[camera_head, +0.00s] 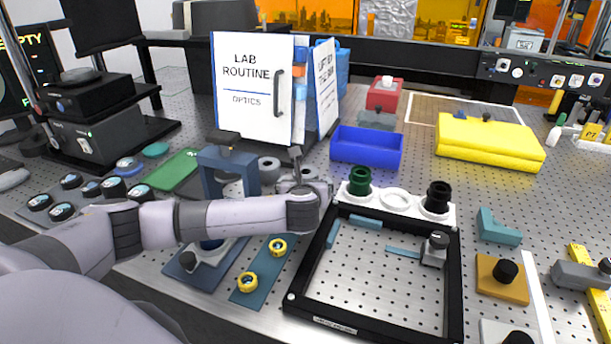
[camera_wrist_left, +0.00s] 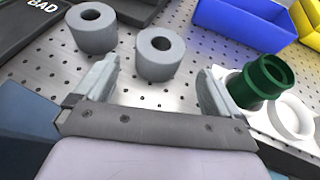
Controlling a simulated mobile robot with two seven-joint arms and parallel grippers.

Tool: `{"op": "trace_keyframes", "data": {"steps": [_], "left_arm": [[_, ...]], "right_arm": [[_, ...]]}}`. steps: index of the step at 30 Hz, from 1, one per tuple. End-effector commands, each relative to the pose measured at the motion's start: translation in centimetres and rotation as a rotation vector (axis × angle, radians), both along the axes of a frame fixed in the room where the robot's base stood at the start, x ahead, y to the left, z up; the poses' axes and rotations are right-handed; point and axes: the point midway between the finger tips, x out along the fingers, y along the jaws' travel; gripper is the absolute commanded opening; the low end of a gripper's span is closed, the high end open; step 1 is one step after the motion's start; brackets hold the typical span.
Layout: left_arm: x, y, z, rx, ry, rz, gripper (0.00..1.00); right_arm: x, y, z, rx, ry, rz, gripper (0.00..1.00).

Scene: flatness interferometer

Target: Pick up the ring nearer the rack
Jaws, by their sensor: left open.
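Two thick grey rings stand on the perforated table beyond my left gripper. In the left wrist view, one ring (camera_wrist_left: 92,28) is at the left and the other ring (camera_wrist_left: 160,54) is closer to the white rack (camera_head: 451,211). In the head view, the left ring (camera_head: 268,168) shows behind the blue bracket, and the other is mostly hidden by my gripper. My left gripper (camera_wrist_left: 158,84) is open and empty, its fingers apart and short of the right ring, which lies ahead of the gap between them. The rack (camera_wrist_left: 270,122) holds a green tube (camera_head: 360,181). My right gripper is not visible.
A blue bin (camera_head: 367,147) is behind the rack. A black frame (camera_head: 309,265) lies in front of it. A blue bracket (camera_head: 212,164) stands left of my gripper. Two yellow rings (camera_head: 247,282) are on a teal plate. Binders (camera_head: 252,88) stand behind the grey rings.

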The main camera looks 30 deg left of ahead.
Motion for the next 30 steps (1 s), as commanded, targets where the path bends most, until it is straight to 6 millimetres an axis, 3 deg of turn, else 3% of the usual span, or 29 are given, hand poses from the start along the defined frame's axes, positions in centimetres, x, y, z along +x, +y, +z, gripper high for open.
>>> {"op": "trace_keyframes", "data": {"steps": [15, 28, 29, 30], "left_arm": [[3.9, 2.6, -1.0, -0.003, -0.003, -0.002, 0.97], [4.7, 3.1, -1.5, -0.002, -0.002, -0.002, 0.97], [4.6, 3.1, -1.4, -0.002, -0.002, -0.002, 0.94], [4.6, 3.1, -1.4, -0.002, -0.002, -0.002, 0.81]], "right_arm": [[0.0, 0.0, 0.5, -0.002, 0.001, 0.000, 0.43], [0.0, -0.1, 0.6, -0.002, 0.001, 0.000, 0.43], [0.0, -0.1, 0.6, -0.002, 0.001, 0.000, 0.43], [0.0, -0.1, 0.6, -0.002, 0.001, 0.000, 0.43]]}}
